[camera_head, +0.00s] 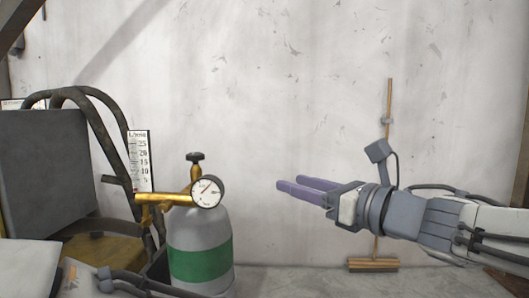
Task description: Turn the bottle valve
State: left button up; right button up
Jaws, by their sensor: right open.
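A grey gas bottle (201,243) with a green band stands upright at the lower left of centre. On its top sits a brass regulator (165,199) with a round white gauge (207,191). The bottle valve (195,157) is a small dark knob on a brass stem above the gauge. My right gripper (281,188) has purple fingers pointing left. It is open and empty, to the right of the valve and somewhat lower in the picture, apart from the bottle.
A wooden broom (373,264) leans on the pale wall (300,80) behind my right arm. The space between the bottle and my right gripper looks clear.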

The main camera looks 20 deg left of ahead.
aim_at(195, 156)
jog(key=u, duration=0.05)
jog(key=i, duration=0.85)
jog(key=u, duration=0.7)
